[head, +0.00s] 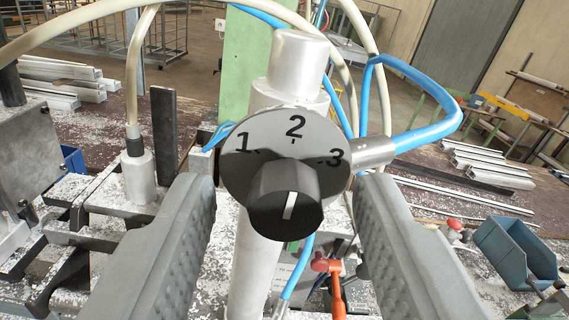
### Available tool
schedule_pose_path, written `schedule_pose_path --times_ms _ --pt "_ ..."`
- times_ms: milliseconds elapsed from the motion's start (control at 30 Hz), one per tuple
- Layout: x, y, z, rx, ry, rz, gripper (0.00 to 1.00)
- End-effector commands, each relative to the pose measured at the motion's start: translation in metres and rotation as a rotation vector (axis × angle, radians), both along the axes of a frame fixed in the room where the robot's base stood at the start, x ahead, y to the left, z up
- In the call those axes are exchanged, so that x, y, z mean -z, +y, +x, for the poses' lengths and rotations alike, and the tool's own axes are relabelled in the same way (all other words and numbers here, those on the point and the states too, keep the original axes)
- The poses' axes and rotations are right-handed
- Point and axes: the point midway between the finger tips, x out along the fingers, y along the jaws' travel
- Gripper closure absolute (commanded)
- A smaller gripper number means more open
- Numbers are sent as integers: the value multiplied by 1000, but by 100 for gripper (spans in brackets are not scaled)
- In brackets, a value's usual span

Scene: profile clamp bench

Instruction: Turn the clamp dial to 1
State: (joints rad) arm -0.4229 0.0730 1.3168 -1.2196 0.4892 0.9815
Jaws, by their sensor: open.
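The clamp dial (238,182) is a round grey plate with black numbers 1 at left, 2 at top and 3 at right. Its black knob (270,190) sticks out toward me and carries a white line. The line stands nearly upright, its upper end leaning slightly right, roughly toward the 2. My gripper (287,200) is open, with one ridged grey finger to the left of the knob and one to the right. Gaps show between both fingers and the knob, so neither touches it.
A silver cylinder (297,62) stands behind the dial. A blue hose (428,134) loops out at right, and pale hoses (135,80) arch at left. Metal clamp parts (75,235) crowd the left. A red-orange valve handle (328,266) sits below, and a blue bin (515,250) lies right.

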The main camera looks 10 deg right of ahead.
Motion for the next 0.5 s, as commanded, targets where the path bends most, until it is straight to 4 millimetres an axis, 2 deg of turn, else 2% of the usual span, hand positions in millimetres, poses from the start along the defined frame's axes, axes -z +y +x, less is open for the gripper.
schedule_pose_path --times_ms 367,500 --pt "0 0 4 0 0 0 56" --pt "0 0 4 0 0 0 83"
